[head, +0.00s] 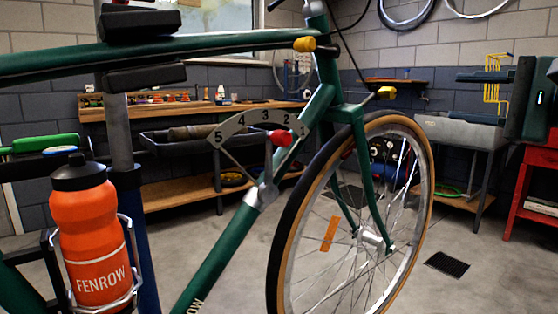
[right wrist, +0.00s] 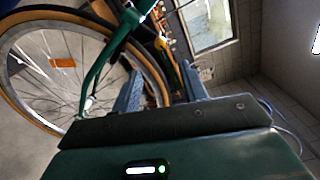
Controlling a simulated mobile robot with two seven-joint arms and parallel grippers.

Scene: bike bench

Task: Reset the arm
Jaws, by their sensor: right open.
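A lever arm with a red knob (head: 279,138) is mounted on the green frame's down tube, in front of a curved scale plate (head: 240,122) numbered 5 to 1 from left to right. The knob sits just below the 2 and 1 end. My right gripper (head: 480,88) is at the right edge of the head view, its fingers pointing left, open and empty, well apart from the lever. In the right wrist view its two fingers (right wrist: 161,75) stand apart, with the bicycle wheel and fork beyond. My left gripper is not in view.
The green bicycle's front wheel (head: 425,190) stands between the lever and my right gripper. An orange bottle (head: 90,235) sits in a cage at left. A wooden workbench (head: 190,108) runs along the back wall. A red stand (head: 535,170) is at right.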

